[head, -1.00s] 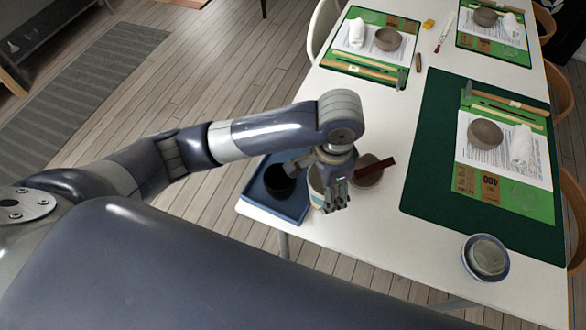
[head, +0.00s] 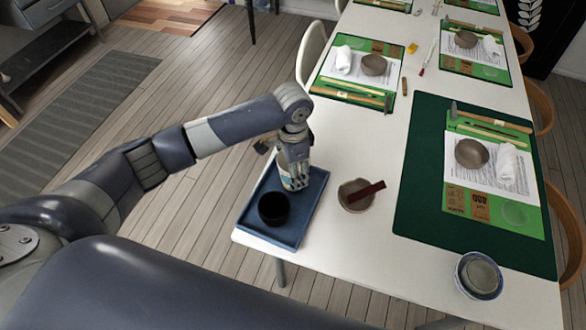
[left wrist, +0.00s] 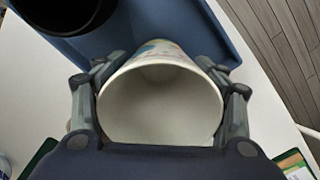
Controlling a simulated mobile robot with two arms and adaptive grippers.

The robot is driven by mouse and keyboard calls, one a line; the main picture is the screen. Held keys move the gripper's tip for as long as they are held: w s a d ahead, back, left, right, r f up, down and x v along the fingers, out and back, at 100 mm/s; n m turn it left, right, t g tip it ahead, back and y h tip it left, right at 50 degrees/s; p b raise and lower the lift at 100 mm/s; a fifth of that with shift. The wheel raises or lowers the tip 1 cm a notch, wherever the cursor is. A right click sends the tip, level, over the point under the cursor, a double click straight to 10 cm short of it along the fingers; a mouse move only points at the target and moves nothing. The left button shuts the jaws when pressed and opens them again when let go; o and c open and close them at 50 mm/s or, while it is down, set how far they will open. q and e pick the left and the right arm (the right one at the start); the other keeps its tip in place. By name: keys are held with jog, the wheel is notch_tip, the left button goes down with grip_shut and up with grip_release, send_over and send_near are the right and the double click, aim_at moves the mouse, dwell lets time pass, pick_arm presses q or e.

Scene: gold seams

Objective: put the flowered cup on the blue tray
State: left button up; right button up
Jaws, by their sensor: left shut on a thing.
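The flowered cup (left wrist: 160,108) is white inside with a bit of coloured pattern on its outer wall. My left gripper (head: 294,178) is shut on it, one finger on each side in the left wrist view. In the head view the gripper mostly hides the cup. The blue tray (head: 288,236) lies at the table's near left corner, and its edge also shows in the left wrist view (left wrist: 205,30). The gripper and cup are over the tray's far part. I cannot tell whether the cup touches the tray. My right gripper is not in view.
A black cup (head: 273,209) stands on the tray's near part. Right of the tray is a brown bowl (head: 352,204) with a dark red stick across it. A blue-rimmed bowl (head: 479,276) stands near the front edge. A dark green mat (head: 425,190) holds a place setting.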

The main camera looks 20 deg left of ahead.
pick_arm(q)
jog(key=shift+f, duration=0.4)
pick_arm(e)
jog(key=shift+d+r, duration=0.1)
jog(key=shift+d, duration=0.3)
pick_arm(q)
jog(key=shift+f, duration=0.1)
jog(key=o, duration=1.2)
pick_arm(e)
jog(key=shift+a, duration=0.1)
pick_arm(q)
jog(key=shift+r, duration=0.25)
jog(key=shift+r+b, duration=0.3)
jog(key=shift+r, duration=5.55)
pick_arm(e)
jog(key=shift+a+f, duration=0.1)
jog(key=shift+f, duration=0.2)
